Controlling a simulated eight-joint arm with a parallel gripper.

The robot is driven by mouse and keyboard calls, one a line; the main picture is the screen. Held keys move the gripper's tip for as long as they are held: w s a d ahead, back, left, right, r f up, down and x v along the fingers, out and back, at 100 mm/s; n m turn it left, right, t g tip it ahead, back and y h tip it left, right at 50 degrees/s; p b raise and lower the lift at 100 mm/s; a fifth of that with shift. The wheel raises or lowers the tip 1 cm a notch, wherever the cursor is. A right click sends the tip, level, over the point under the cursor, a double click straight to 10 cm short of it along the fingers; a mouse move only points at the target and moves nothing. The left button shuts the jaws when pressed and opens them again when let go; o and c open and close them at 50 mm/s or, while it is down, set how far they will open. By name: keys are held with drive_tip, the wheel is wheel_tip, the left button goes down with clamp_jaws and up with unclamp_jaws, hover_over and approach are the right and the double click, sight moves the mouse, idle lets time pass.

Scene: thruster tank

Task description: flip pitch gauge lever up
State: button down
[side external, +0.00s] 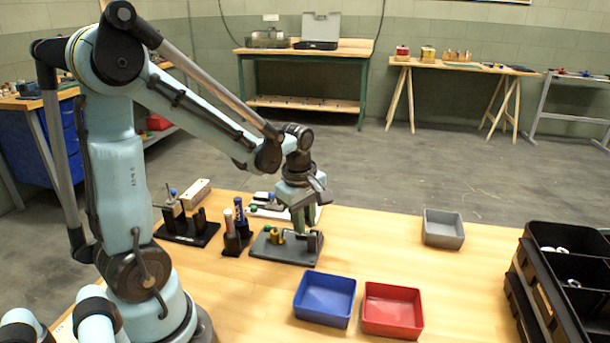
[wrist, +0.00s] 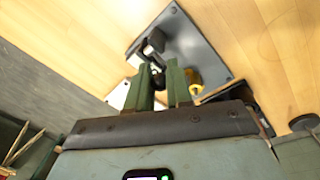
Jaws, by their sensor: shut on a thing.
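The plate also shows in the wrist view (wrist: 206,48), with the yellow knob (wrist: 193,78) beside my fingers. My gripper (side external: 307,226) points down over the right end of the plate. In the wrist view its two green fingers (wrist: 163,82) are close together at the small dark and grey lever fixture (wrist: 153,45). They are shut on the lever, which they mostly hide; its angle cannot be told.
Black stands with several upright parts (side external: 236,236) stand left of the plate. A blue bin (side external: 325,318) and a red bin (side external: 392,329) sit in front, and a grey bin (side external: 443,241) to the right. Black crates (side external: 545,290) stand at the far right. The table between is clear.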

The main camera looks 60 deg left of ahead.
drive_tip(key=g+y, duration=0.1)
drive_tip(key=w+d+g+y, duration=0.1)
drive_tip(key=y, duration=0.1)
drive_tip(key=shift+w+r+g, duration=0.1)
drive_tip(key=shift+r+g, duration=0.1)
drive_tip(key=shift+g, duration=0.2)
drive_tip(key=c, duration=1.1)
unclamp_jaws()
drive_tip(key=shift+o, duration=0.2)
drive_tip(key=shift+d, duration=0.1)
drive_tip(key=v, duration=1.2)
